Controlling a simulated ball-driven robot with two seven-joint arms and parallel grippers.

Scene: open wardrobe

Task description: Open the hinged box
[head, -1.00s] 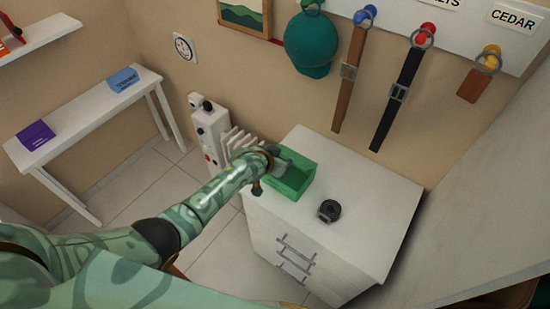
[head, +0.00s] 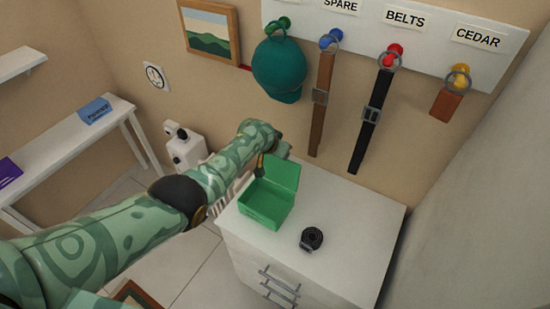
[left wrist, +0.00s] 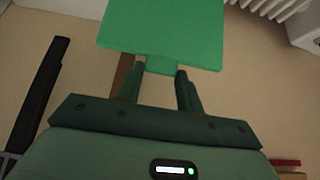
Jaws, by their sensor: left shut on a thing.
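The green hinged box (head: 262,214) sits on the white cabinet near its back left corner. Its lid (head: 281,178) stands raised at the back, and the box's inside shows. My left gripper (head: 274,150) is at the top of the lid. In the left wrist view, the fingers (left wrist: 159,76) are shut on a small green tab at the edge of the lid (left wrist: 162,25). The fingertips are partly hidden in the head view. My right gripper is in neither view.
A black coiled item (head: 311,238) lies on the cabinet top (head: 355,215), right of the box. A teal cap (head: 280,68), a brown belt (head: 322,100) and a black belt (head: 370,120) hang on the wall behind. The cabinet's right side is clear.

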